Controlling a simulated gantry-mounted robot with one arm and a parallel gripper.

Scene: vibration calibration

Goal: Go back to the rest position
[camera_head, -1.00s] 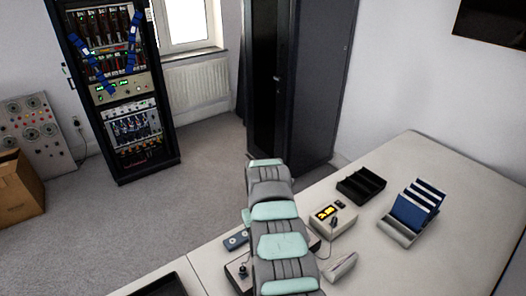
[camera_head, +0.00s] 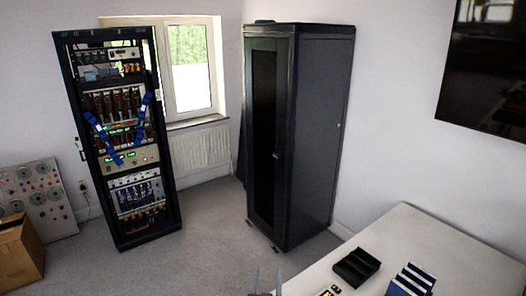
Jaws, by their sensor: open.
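Only the tips of my gripper (camera_head: 267,283) show, at the bottom edge of the head view, just left of the table's near corner area. The two thin grey fingers stand apart with nothing seen between them. The rest of my arm is below the picture and hidden.
The white table (camera_head: 437,243) at the lower right bears a black tray (camera_head: 356,267), a blue-and-white file rack (camera_head: 411,281) and a partly cut-off device (camera_head: 330,291). A black cabinet (camera_head: 318,140), an open equipment rack (camera_head: 163,190) and a cardboard box (camera_head: 20,255) stand on the floor.

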